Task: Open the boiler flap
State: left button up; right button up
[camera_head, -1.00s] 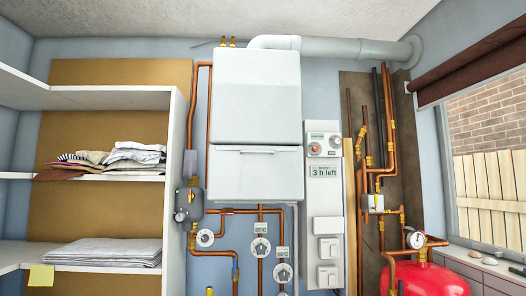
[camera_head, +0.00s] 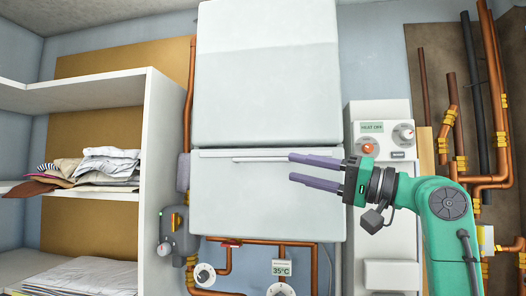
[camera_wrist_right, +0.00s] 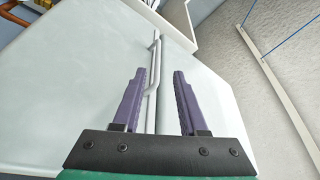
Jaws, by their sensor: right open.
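The boiler is a white cabinet on the wall. Its lower front is the flap (camera_head: 265,200), flush under the upper panel (camera_head: 265,80), with a thin horizontal handle (camera_head: 262,159) near its top edge. My right gripper (camera_head: 290,168) comes in from the right in the head view, open and empty, its two purple fingers at the handle's right part. In the right wrist view the handle (camera_wrist_right: 152,85) runs lengthwise between the open fingers (camera_wrist_right: 158,80), closer to the left one. I cannot tell contact. My left gripper is not in view.
White shelves (camera_head: 150,150) with folded cloths (camera_head: 95,168) stand at the left. Copper pipes and a 35°C display (camera_head: 282,268) are below the boiler. A control panel (camera_head: 375,130) with knobs is behind my right arm, with more pipes (camera_head: 490,100) at the right.

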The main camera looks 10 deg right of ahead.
aim_at(261, 161)
jog(key=p+x, duration=0.1)
jog(key=x, duration=0.1)
jog(key=p+x, duration=0.1)
jog(key=x, duration=0.2)
jog(key=shift+a+r, duration=0.3)
jog(key=shift+r, duration=0.15)
jog(key=w+p, duration=0.1)
jog(key=w+a+p, duration=0.2)
jog(key=w, duration=0.1)
jog(key=shift+a+r, duration=0.1)
jog(key=shift+a, duration=0.15)
jog(key=shift+w+a, duration=0.1)
jog(key=shift+a, duration=0.1)
jog(key=shift+s+a, duration=0.2)
jog(key=shift+d, duration=0.1)
grip_shut()
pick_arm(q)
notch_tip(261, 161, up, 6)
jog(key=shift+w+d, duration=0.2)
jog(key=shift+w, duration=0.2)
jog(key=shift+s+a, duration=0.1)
